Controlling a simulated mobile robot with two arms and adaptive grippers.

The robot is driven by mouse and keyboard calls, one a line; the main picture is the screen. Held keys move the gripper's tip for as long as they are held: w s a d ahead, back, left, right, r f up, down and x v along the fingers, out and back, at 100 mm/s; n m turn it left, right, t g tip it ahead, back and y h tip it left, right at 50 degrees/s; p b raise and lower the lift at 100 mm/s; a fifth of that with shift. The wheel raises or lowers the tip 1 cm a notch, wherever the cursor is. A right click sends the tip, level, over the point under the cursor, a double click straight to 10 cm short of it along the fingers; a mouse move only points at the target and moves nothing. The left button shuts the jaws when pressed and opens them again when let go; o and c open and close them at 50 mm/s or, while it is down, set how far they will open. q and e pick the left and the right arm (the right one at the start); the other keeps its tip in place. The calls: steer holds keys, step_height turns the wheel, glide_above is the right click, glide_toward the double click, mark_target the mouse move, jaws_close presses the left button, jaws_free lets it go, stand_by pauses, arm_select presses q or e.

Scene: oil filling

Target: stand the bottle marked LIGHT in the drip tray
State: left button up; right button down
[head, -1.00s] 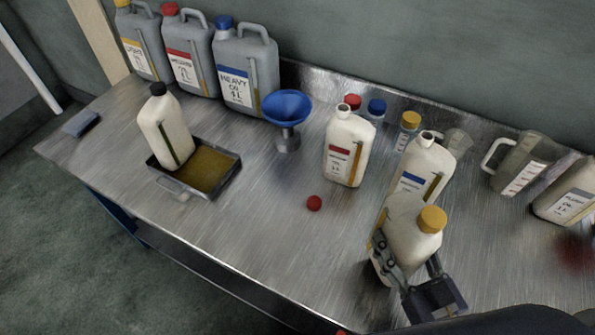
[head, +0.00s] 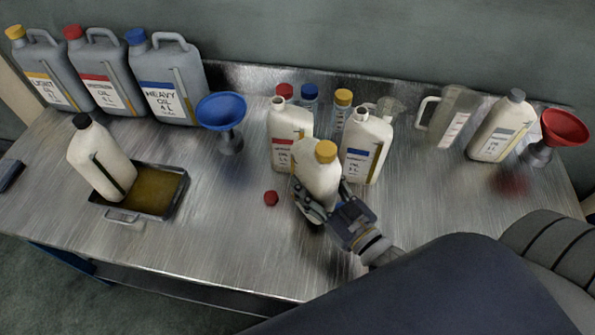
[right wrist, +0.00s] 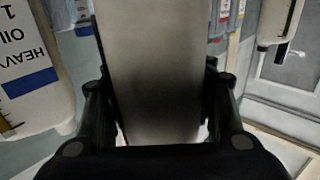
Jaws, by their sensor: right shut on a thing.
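My right gripper (head: 324,200) is shut on a white bottle with a yellow cap (head: 318,172). Its label is turned away, so I cannot read the mark. The bottle is roughly upright, in front of the red-label and blue-label bottles. In the right wrist view the held bottle (right wrist: 155,70) fills the space between the fingers. The drip tray (head: 180,196), dark with a yellowish-brown inside, lies at the left of the bench. A white bottle with a black cap (head: 101,160) stands tilted at the tray's left part. My left gripper is not in view.
A red-label bottle (head: 289,120) and a blue-label HEAVY bottle (head: 368,140) stand behind the held bottle. A red cap (head: 271,198) lies to its left. A blue funnel (head: 221,112) stands farther back. Bench between cap and tray is clear. Several grey canisters line the back left.

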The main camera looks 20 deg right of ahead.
steer(key=x, duration=0.5)
steer(key=shift+w+p, duration=0.15)
steer(key=shift+p, duration=0.25)
steer(key=shift+w+a+f, duration=0.1)
steer(key=shift+w+f, duration=0.05)
steer(key=shift+f, duration=1.75)
steer(key=c, duration=1.1)
jaws_free()
steer(key=shift+f, duration=0.25)
steer(key=o, duration=0.4)
steer(key=shift+r, duration=0.15)
